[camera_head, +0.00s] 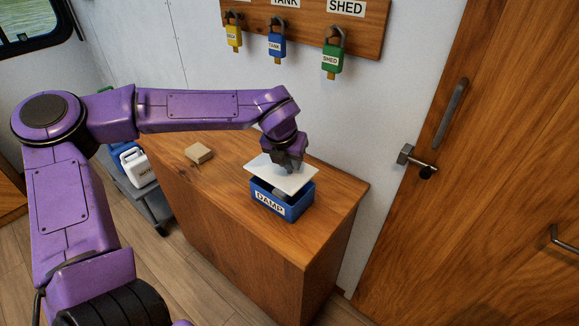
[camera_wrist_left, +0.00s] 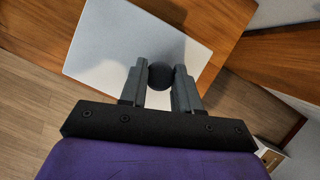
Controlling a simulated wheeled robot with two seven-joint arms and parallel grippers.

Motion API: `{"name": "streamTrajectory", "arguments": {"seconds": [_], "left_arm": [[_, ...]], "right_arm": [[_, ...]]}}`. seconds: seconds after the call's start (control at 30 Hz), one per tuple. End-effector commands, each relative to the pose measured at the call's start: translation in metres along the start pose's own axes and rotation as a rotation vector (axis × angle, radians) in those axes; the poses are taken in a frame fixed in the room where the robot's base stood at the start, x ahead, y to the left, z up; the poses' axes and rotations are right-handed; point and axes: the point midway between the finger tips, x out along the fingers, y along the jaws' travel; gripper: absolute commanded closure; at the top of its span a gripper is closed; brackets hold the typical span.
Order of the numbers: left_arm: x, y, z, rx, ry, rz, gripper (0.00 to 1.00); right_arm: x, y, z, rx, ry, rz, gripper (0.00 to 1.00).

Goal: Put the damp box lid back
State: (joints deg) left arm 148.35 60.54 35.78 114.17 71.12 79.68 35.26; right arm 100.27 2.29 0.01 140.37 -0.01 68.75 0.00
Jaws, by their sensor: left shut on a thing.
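The damp box (camera_head: 290,207) is a blue open-topped box with a white DAMP label, standing on the wooden counter. Its lid (camera_head: 295,179) is a pale flat plate, held above the box, turned and offset from it so the front opening shows. Something pale shows inside the box, mostly hidden. My left gripper (camera_head: 289,165) is over the lid. In the left wrist view its fingers (camera_wrist_left: 160,88) are shut on the dark round knob (camera_wrist_left: 166,75) of the lid (camera_wrist_left: 125,45). My right gripper is not in view.
A small tan block (camera_head: 199,153) lies on the counter (camera_head: 215,185) left of the box. Yellow, blue and green padlocks (camera_head: 332,58) hang on a wall board (camera_head: 375,25). A wooden door (camera_head: 480,150) stands at the right. A white container (camera_head: 137,165) sits at the left.

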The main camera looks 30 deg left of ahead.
Motion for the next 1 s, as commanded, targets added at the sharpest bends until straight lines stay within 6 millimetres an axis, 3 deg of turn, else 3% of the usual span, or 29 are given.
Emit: {"name": "streamTrajectory", "arguments": {"seconds": [0.2, 0.93, 0.97, 1.0], "left_arm": [[0.029, -0.001, -0.011, 0.003, 0.000, 0.000, 1.00], [0.041, -0.001, -0.016, 0.002, 0.000, 0.000, 1.00], [0.041, -0.001, -0.016, 0.002, 0.000, 0.001, 0.59], [0.041, -0.001, -0.016, 0.002, 0.000, 0.001, 0.46]], "right_arm": [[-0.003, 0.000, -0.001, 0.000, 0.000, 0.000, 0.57], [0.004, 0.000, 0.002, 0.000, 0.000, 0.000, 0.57], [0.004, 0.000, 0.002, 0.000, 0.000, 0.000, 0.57], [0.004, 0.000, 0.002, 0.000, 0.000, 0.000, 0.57]]}}
